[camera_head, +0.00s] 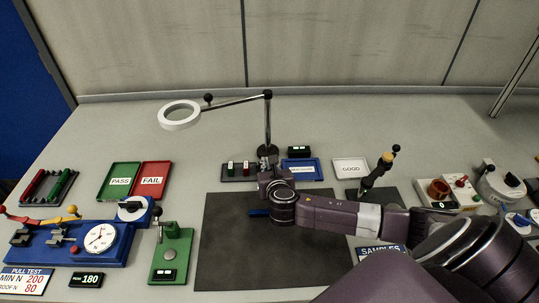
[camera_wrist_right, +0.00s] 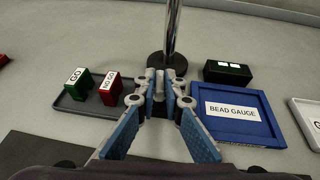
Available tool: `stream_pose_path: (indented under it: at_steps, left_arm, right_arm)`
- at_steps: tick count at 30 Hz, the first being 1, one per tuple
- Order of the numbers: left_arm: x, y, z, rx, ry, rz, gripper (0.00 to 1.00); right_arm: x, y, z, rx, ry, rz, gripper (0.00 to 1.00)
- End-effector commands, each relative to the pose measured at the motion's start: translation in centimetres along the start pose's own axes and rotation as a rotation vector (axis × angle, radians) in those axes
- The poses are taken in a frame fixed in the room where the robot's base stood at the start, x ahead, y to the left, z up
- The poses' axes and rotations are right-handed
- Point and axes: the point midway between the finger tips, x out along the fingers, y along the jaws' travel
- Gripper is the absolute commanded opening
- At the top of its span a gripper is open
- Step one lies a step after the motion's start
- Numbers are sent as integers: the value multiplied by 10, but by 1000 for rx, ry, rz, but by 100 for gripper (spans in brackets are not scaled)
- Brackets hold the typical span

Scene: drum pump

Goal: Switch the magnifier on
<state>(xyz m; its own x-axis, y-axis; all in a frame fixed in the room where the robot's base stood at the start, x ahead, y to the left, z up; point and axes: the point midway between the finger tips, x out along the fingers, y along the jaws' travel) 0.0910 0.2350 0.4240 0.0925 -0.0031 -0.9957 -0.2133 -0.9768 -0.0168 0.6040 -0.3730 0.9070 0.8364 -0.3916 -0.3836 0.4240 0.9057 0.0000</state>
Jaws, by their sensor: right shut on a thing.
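The magnifier is a white ring lens (camera_head: 180,115) on a thin jointed arm. It stands on an upright metal post (camera_head: 268,125) with a round dark base (camera_wrist_right: 167,66). A small black knob (camera_head: 208,98) sits on the arm close to the ring. I cannot tell whether the ring is lit. My right gripper (camera_head: 267,176) is low, just in front of the base. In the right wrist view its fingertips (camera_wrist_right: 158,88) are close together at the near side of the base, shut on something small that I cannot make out. My left gripper is not in view.
A dark tray (camera_wrist_right: 75,107) with green and red gauge blocks lies left of the gripper. The blue bead gauge tray (camera_wrist_right: 240,135) and a small black box (camera_wrist_right: 228,71) are to the right. The dark mat (camera_head: 225,265) is in front.

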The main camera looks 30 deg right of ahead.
Motion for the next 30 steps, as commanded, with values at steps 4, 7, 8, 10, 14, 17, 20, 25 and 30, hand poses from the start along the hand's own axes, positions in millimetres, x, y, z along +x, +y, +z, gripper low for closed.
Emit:
stream_pose_path:
  at_steps: [4, 7, 8, 10, 14, 17, 20, 25, 30]
  left_arm:
    - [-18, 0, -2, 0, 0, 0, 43]
    - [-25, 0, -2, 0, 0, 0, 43]
    - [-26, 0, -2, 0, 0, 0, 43]
    - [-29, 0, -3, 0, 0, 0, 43]
    - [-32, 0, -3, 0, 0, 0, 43]
    - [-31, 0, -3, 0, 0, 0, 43]
    - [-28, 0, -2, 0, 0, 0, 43]
    - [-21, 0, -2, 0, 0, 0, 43]
    - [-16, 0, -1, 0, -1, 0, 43]
  right_arm:
    - [-2, 6, 3, 60, 4, -126, 0]
    - [-1, 8, 3, 95, 3, -214, 0]
    - [-1, 7, 2, 106, 3, -242, 0]
    - [0, 9, 2, 131, 3, -303, 0]
    - [1, 10, 1, 178, 3, -417, 0]
    - [2, 11, 1, 211, 2, -501, 0]
    - [3, 12, 0, 244, 2, -580, 0]
    - [5, 12, 0, 290, 2, -692, 0]
    - [6, 12, 1, 321, 0, -771, 0]
